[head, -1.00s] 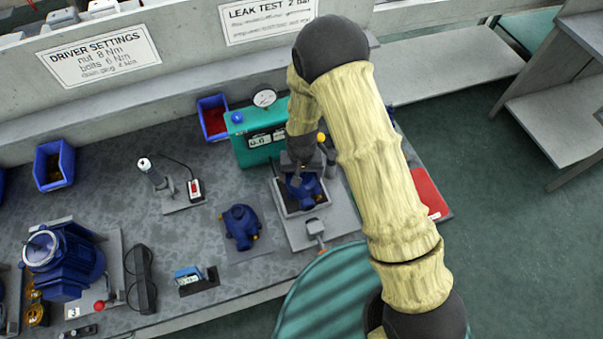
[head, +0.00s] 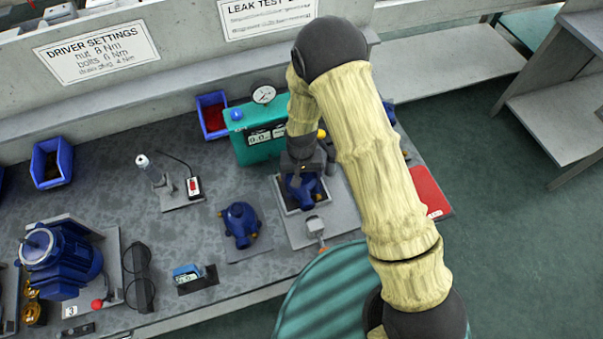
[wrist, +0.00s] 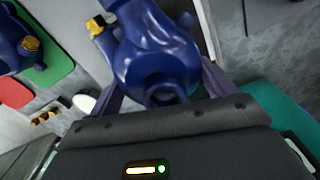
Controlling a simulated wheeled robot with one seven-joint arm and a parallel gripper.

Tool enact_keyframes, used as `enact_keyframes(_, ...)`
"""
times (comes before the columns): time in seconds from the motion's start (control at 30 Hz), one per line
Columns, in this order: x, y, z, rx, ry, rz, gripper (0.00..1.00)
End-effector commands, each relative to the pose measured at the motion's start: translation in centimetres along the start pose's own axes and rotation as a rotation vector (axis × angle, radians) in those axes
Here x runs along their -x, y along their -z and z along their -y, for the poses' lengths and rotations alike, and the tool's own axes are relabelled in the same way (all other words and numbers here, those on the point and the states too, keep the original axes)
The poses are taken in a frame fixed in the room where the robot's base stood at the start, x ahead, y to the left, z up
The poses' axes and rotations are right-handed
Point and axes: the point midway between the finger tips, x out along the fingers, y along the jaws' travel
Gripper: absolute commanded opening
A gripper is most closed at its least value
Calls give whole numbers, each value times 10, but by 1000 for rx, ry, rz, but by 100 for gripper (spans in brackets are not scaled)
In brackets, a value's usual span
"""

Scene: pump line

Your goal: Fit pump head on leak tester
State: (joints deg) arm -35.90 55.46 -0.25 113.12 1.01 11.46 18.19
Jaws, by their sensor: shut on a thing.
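A blue pump head (head: 303,192) with brass fittings is in my gripper, at the grey fixture (head: 284,193) in front of the teal leak tester (head: 240,147). My gripper (head: 303,172) points down and is shut on the pump head from above. In the wrist view the pump head (wrist: 150,55) lies between the two dark fingers (wrist: 160,92). My gripper hides part of the fixture, so I cannot tell whether the pump head is fully seated. A grey clamp handle (head: 315,228) stands at the fixture's front edge.
A second blue pump head (head: 240,222) sits on a grey pad left of the fixture. A blue motor unit (head: 62,262), a screwdriver stand (head: 160,180) and a blue bin (head: 212,115) stand on the bench. A red pad (head: 430,192) lies at the right.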

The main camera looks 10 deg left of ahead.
Motion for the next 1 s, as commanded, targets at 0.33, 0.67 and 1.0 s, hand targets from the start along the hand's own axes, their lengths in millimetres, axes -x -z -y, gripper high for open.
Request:
enact_keyframes(0.33,-6,0,0,0,0,-1,54)
enact_keyframes(0.67,-11,0,0,0,1,-1,54)
enact_keyframes(1.0,-14,0,0,0,0,-1,100)
